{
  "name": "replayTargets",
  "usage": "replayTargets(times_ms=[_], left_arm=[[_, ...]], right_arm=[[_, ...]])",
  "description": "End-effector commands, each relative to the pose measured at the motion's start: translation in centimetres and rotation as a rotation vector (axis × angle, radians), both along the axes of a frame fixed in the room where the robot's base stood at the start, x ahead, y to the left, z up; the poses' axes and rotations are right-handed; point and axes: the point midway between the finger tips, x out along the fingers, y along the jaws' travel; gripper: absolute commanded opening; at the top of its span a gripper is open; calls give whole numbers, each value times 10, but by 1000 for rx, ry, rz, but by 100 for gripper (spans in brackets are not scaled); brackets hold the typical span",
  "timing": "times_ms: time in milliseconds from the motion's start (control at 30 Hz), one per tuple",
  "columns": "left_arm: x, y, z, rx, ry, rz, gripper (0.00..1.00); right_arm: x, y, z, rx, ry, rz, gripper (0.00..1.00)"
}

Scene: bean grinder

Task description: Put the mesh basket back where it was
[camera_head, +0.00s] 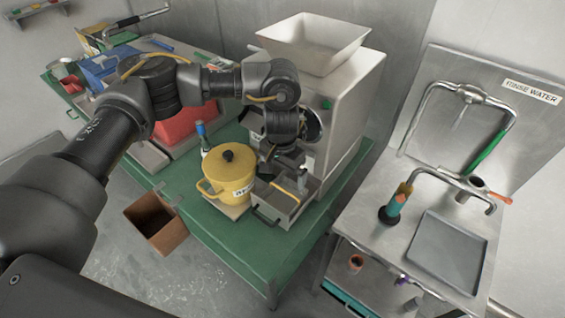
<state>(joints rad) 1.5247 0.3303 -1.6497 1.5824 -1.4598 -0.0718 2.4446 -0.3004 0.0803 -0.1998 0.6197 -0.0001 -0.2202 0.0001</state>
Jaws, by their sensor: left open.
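My left arm reaches in from the left, and its left gripper (298,178) points down in front of the grinder (345,110). The gripper is open. Just below it is an open grey metal box (282,207) at the grinder's foot, with a yellow handle-like piece at its rim. I cannot tell whether this box is the mesh basket, as no mesh shows clearly. The gripper and wrist hide part of the box and the grinder's front opening. My right gripper is not in view.
A lidded yellow pot (229,170) stands close left of the box on the green table (235,232). A bottle (203,138) and a red bin (185,123) are behind it. A brown bin (155,222) hangs at the table's left edge. A steel sink bench (400,240) stands right.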

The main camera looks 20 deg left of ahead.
Motion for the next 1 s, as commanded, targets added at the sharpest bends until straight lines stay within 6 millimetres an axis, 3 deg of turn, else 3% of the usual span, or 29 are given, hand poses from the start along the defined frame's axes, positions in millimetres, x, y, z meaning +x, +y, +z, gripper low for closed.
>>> replayTargets(times_ms=[100,300,1000], left_arm=[[0,1,22,0,-4,-1,100],[-1,1,43,1,0,0,100],[-2,1,48,0,1,1,100]], right_arm=[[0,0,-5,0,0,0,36],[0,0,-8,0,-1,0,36],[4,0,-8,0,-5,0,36]])
